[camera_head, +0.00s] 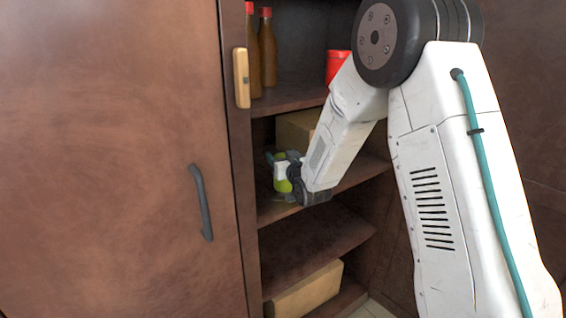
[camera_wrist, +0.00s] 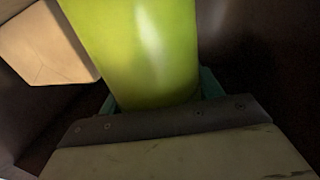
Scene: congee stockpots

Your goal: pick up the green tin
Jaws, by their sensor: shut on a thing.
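The green tin (camera_wrist: 135,45) is yellow-green and fills the upper middle of the wrist view, right in front of my gripper. In the head view only a small part of the tin (camera_head: 282,185) shows, at the middle shelf of the cupboard. My gripper (camera_head: 284,172) reaches into the cupboard there and is shut on the tin. Teal finger parts show on both sides of the tin's lower end in the wrist view. My arm hides much of the shelf, and I cannot tell whether the tin touches it.
A cardboard box (camera_head: 297,130) stands behind on the middle shelf (camera_head: 362,172). Two brown bottles with red caps (camera_head: 267,50) and a red tin (camera_head: 337,66) stand on the shelf above. Another box (camera_head: 308,290) lies at the bottom. The closed left door (camera_head: 120,160) borders the opening.

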